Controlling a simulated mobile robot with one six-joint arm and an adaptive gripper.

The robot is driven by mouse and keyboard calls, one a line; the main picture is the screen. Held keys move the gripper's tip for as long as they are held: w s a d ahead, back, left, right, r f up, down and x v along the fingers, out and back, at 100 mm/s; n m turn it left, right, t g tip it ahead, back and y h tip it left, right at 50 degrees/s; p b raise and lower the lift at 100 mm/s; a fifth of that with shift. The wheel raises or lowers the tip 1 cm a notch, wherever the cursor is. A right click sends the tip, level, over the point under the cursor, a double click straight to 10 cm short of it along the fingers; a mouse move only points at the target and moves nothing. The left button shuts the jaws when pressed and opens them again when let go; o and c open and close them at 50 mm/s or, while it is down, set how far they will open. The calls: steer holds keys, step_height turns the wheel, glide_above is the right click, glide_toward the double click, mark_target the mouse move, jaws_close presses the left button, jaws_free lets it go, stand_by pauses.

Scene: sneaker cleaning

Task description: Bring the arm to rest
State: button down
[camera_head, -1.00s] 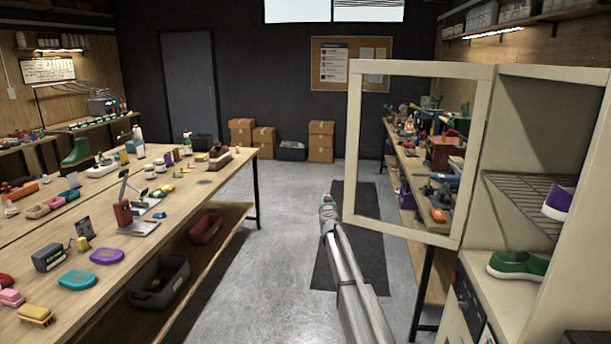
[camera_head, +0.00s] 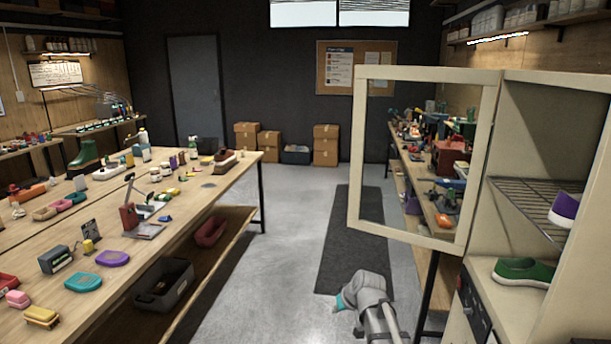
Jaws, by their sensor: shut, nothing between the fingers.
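My arm (camera_head: 370,302) shows at the bottom of the view, right of centre, as grey links and a rounded joint with a teal cap. It is over the grey floor, near the front end of the dark mat. My gripper itself does not show, so I cannot see its fingers. No object is seen in contact with the visible part of the arm.
An open cabinet door (camera_head: 356,165) stands close to the right of my arm. The cabinet holds a green shoe (camera_head: 524,271) and a purple-and-white shoe (camera_head: 565,210). A long workbench (camera_head: 190,215) with cleaning items runs along the left. The floor between is clear.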

steer(key=s+d+f+m+g+h, duration=0.1)
steer(key=s+d, duration=0.3)
steer(key=s, duration=0.5)
steer(key=s+d+f+m+g+h, duration=0.2)
steer(key=s+d+g+h, duration=0.1)
steer(key=s, duration=0.6)
steer(key=shift+s+d+m+g, duration=0.3)
steer(key=shift+s+d+g, duration=0.05)
steer(key=shift+g, duration=0.25)
step_height(320, 180, down, 38)
steer(key=b, duration=3.8)
steer(key=shift+f, duration=0.15)
steer(key=shift+a, duration=0.1)
